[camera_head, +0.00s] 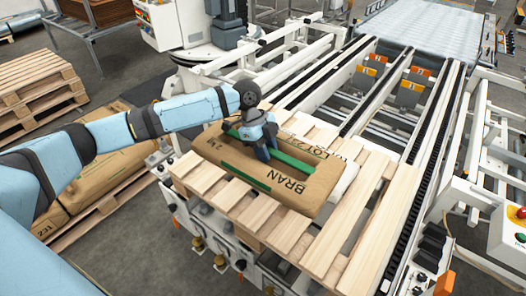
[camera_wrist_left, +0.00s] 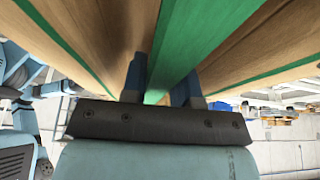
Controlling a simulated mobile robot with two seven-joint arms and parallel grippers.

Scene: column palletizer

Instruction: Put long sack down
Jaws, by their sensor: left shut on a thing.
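The long sack (camera_head: 287,187) is brown with green stripes and dark "BRAN" lettering. It lies flat over the slatted wooden pallet (camera_head: 340,240), on its left and middle part. I cannot tell whether it touches the slats or hangs just above them. My left gripper (camera_head: 262,150) comes down on the sack's top near its middle and is shut on it. In the left wrist view the sack (camera_wrist_left: 230,40) fills the upper part, with a green stripe running between the fingers (camera_wrist_left: 165,88). My right gripper is not in view.
A pale sack (camera_head: 346,180) shows partly behind the long sack. The pallet sits on a roller conveyor (camera_head: 440,150) with black rails. Brown sacks on another pallet (camera_head: 90,215) lie at the left. Stacked pallets (camera_head: 38,90) stand beyond. A control box with a red button (camera_head: 519,213) is at right.

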